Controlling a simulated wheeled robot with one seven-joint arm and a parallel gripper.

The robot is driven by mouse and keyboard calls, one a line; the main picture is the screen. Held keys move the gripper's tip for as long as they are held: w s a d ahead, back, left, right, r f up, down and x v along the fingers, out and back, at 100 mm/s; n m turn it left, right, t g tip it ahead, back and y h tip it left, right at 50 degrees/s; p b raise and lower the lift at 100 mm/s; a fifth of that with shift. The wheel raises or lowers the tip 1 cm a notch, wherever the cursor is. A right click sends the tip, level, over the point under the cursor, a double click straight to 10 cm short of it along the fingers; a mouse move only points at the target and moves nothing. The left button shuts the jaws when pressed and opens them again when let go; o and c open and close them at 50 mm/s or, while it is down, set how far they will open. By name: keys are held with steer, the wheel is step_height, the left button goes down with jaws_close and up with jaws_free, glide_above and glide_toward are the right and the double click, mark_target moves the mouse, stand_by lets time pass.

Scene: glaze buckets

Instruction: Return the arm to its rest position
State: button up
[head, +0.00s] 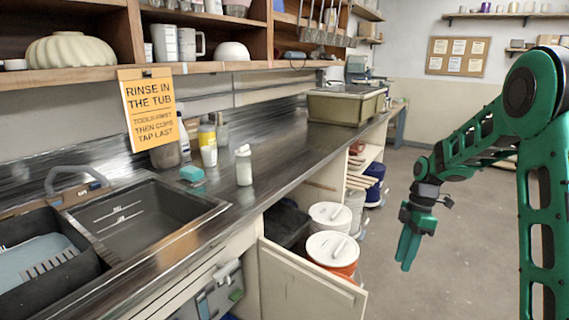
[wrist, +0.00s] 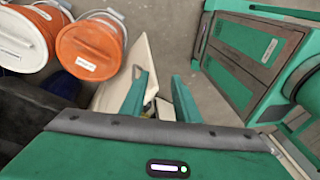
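My green arm (head: 460,150) reaches in from the right side of the head view, bent at the elbow, over open floor. My gripper (head: 408,262) hangs with its fingers pointing down, to the right of the open cabinet door and apart from it. In the wrist view the two green fingers (wrist: 160,95) stand apart with a gap between them. I see no object clearly held. Small pale and yellow shapes show in the gap, too partly hidden to identify.
The cabinet door (head: 310,280) stands open below the counter. Buckets with white lids (head: 332,249) stand behind it; an orange-lidded bucket (wrist: 88,50) shows in the wrist view. A sink (head: 140,215) and a white bottle (head: 244,166) are on the left. The floor (head: 450,230) around my gripper is clear.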

steer(key=s+d+r+m, duration=0.3)
steer(key=s+r+m, duration=0.3)
steer(key=s, duration=0.2)
steer(key=s+d+r+m+t+h, duration=0.1)
steer(key=s+m, duration=0.7)
steer(key=s, duration=0.5)
steer(key=s+d+r+m, duration=0.2)
steer(key=s+m, duration=0.7)
steer(key=s, duration=0.4)
steer(key=shift+s+d+r+t+h, duration=0.2)
steer(key=shift+s+d+t+h, duration=0.05)
steer(key=shift+s+t+h, duration=0.15)
steer(key=shift+d, duration=0.1)
